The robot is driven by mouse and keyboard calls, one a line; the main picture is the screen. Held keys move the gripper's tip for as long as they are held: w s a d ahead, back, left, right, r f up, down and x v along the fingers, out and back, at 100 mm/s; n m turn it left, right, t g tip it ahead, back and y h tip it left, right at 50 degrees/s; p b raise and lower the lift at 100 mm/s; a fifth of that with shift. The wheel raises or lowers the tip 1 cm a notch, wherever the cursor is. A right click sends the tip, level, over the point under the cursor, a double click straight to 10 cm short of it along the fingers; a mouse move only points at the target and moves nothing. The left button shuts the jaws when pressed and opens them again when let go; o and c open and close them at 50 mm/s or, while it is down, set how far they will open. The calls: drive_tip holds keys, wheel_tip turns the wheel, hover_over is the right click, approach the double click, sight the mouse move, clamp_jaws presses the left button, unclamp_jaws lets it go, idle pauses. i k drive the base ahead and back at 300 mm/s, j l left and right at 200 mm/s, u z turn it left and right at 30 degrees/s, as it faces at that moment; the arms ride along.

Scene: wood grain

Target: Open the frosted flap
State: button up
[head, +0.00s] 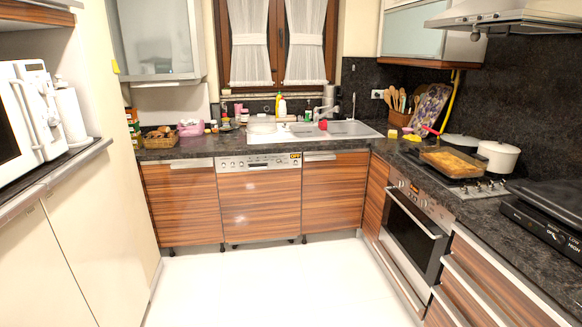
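Two wall cabinets have frosted fronts, and I cannot tell which one the task means. The left frosted flap (157,38) is grey glass in a pale metal frame, with a rail along its bottom edge. It hangs left of the window and looks shut. The right frosted flap (411,31) is pale greenish glass in a light frame, on the cabinet right of the window. It also looks shut; its top is cut off by the picture edge. My gripper is not in view.
A dark counter (330,144) with a sink (345,129) runs below the window. A range hood (508,15) juts out beside the right cabinet. Pots (497,155) and a baking dish (449,161) stand on the hob. A microwave (14,120) is at left. The white floor (260,285) is clear.

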sight(404, 35)
drive_tip(key=i+u, duration=0.2)
drive_tip(key=i, duration=1.6)
drive_tip(key=i+j+z, duration=0.1)
drive_tip(key=i+z, duration=0.2)
drive_tip(key=i, duration=0.25)
drive_tip(key=i+j+z, duration=0.3)
drive_tip(key=i, duration=0.25)
drive_tip(key=i+j+z, duration=0.3)
drive_tip(key=i, duration=0.2)
drive_tip(key=i+j+z, duration=0.9)
drive_tip(key=j, duration=0.25)
